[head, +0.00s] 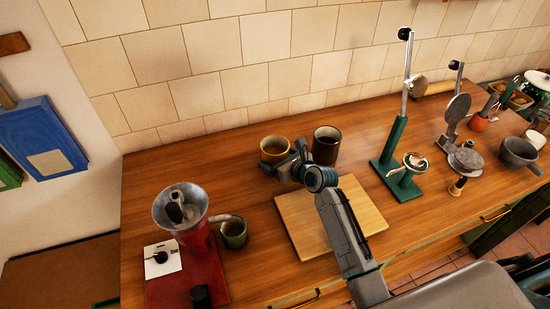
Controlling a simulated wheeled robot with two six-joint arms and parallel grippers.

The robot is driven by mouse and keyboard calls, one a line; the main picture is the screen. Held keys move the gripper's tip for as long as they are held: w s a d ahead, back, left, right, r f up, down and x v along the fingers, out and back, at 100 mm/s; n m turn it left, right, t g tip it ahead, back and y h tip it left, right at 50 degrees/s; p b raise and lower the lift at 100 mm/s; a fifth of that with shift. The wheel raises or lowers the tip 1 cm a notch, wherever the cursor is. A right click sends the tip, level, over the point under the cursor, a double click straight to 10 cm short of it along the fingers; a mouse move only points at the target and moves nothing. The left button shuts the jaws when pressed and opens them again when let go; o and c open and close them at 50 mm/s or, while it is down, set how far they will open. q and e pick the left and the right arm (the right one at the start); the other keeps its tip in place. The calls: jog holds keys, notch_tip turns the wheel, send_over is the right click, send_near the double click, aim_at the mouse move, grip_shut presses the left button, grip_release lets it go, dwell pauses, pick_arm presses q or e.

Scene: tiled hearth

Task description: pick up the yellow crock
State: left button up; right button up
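The yellow crock (273,146) stands upright on the wooden counter near the tiled wall, with a dark inside. My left gripper (284,159) is at its near right side. Its fingers look spread apart, one at the crock's lower front and one at its right. The gripper hides the crock's lower right part, and I cannot tell whether the fingers touch it. My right gripper is not in view.
A brown crock (326,146) stands close to the right. A cutting board (292,222) lies below my arm. A red grinder (196,236) and green mug (233,234) are at left. A green stand (390,165) and waffle iron (459,120) are at right.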

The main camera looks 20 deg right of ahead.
aim_at(284, 153)
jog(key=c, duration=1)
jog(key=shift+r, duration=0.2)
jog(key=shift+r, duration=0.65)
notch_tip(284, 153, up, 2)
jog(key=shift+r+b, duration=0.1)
jog(key=shift+b, duration=0.5)
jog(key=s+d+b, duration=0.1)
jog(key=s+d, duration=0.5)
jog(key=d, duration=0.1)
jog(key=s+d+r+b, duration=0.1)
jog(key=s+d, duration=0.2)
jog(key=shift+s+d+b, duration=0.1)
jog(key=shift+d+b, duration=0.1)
jog(key=shift+b, duration=0.1)
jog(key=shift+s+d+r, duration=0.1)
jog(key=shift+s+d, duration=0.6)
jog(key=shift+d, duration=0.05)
